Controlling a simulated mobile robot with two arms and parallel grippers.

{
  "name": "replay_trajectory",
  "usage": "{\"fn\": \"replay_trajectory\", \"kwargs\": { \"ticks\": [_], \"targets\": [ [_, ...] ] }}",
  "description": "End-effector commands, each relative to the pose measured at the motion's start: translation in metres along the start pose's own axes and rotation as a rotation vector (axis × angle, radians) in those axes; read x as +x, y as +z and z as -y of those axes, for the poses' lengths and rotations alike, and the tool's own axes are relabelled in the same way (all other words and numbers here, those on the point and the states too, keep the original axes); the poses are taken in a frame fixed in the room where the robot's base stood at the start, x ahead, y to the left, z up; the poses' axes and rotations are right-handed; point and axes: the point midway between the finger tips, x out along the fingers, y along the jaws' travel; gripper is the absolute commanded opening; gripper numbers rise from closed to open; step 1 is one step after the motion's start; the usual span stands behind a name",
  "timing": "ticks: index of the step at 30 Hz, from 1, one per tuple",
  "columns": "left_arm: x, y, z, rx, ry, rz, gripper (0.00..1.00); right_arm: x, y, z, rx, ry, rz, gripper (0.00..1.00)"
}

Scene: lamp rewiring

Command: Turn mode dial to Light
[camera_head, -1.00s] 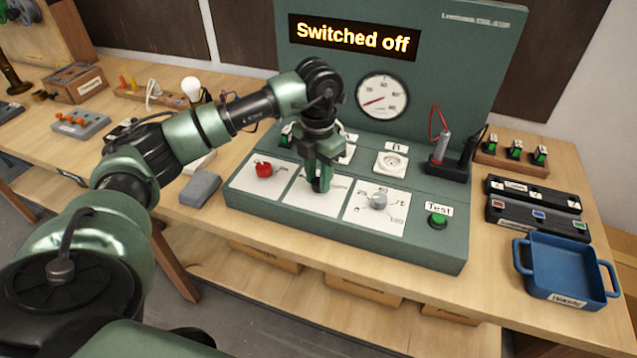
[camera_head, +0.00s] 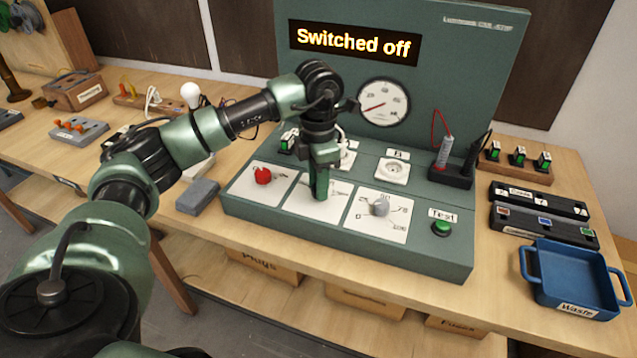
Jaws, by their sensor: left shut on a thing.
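The green test panel (camera_head: 455,100) stands on the bench, with a display reading "Switched off" (camera_head: 354,42). Its sloping front has three white dial plates. The left one carries a red knob (camera_head: 263,176) and the right one a grey knob (camera_head: 380,208). My left gripper (camera_head: 320,192) points down at the middle plate (camera_head: 300,202), shut on the dial there. The fingers hide that dial and its pointer, and most plate markings are too small to read. My right gripper is not in view.
A green Test button (camera_head: 442,228) sits right of the grey knob. A white socket (camera_head: 392,170) and a black holder with probes (camera_head: 452,173) are behind. A blue waste tray (camera_head: 570,270) stands at the right. A grey block (camera_head: 198,195) lies left of the panel.

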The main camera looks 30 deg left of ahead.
Motion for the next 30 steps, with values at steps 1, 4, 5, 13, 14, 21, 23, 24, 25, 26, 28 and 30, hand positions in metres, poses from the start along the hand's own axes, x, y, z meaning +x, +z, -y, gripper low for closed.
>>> {"fn": "replay_trajectory", "kwargs": {
  "ticks": [1, 4, 5, 13, 14, 21, 23, 24, 25, 26, 28, 30],
  "targets": [
    [-0.003, 0.001, -0.002, 0.000, 0.004, 0.007, 0.00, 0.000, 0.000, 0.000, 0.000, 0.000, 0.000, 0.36],
    [-0.003, 0.001, -0.002, -0.001, 0.005, 0.007, 0.00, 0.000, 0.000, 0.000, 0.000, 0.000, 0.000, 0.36],
    [-0.003, 0.001, -0.002, -0.001, 0.005, 0.007, 0.00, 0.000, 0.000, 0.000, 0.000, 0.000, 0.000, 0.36],
    [-0.002, 0.001, -0.001, -0.001, 0.003, 0.005, 0.52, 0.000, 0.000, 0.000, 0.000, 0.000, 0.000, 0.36],
    [-0.002, 0.001, -0.001, -0.001, 0.003, 0.004, 0.52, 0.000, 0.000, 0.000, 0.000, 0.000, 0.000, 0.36],
    [-0.007, 0.001, -0.001, -0.001, 0.003, 0.005, 0.52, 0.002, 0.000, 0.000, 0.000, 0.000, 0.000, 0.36],
    [-0.014, 0.002, -0.001, -0.001, 0.004, 0.007, 0.52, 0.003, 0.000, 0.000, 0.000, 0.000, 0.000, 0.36],
    [-0.020, 0.001, -0.001, -0.001, 0.004, 0.006, 0.52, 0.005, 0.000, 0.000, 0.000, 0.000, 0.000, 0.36],
    [-0.025, 0.002, -0.001, 0.000, 0.004, 0.008, 0.52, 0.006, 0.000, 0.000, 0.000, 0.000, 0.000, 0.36],
    [-0.030, 0.001, -0.001, 0.000, 0.004, 0.007, 0.52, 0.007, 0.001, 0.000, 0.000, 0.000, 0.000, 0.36],
    [-0.043, 0.001, -0.001, -0.001, 0.005, 0.007, 0.52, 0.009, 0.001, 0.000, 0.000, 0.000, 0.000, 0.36],
    [-0.055, 0.001, -0.001, -0.001, 0.004, 0.008, 0.52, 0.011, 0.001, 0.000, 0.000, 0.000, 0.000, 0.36]
  ]
}}
